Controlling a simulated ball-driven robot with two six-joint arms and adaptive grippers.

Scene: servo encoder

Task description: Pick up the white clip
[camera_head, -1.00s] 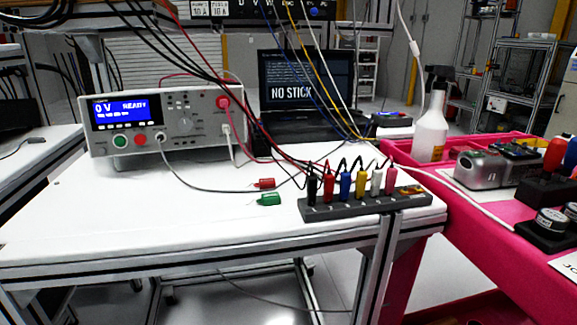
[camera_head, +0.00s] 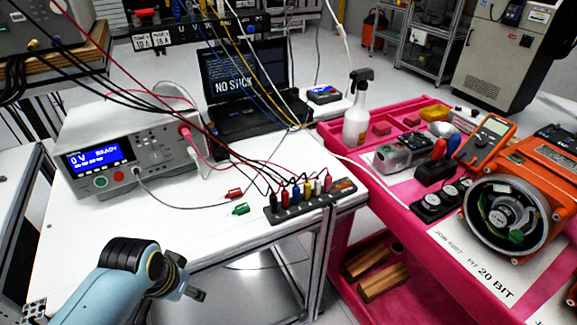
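The white clip (camera_head: 318,187) stands upright in a dark grey holder strip (camera_head: 290,212) near the front right of the white table. It sits between a yellow clip (camera_head: 307,190) and a pink clip (camera_head: 328,183). Blue, red and black clips stand further left in the same strip. My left arm comes in at the lower left. Its dark gripper end (camera_head: 196,294) is below and left of the strip, in front of the table edge and well apart from the white clip. Its fingers are too small and dark to read. My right gripper is out of view.
A tester (camera_head: 130,150) reading 0 V READY stands on the white table. Loose red (camera_head: 234,193) and green (camera_head: 241,209) clips lie left of the strip. Cables hang over the table to the clips. A pink cart (camera_head: 375,185) with a spray bottle (camera_head: 358,118) stands at right.

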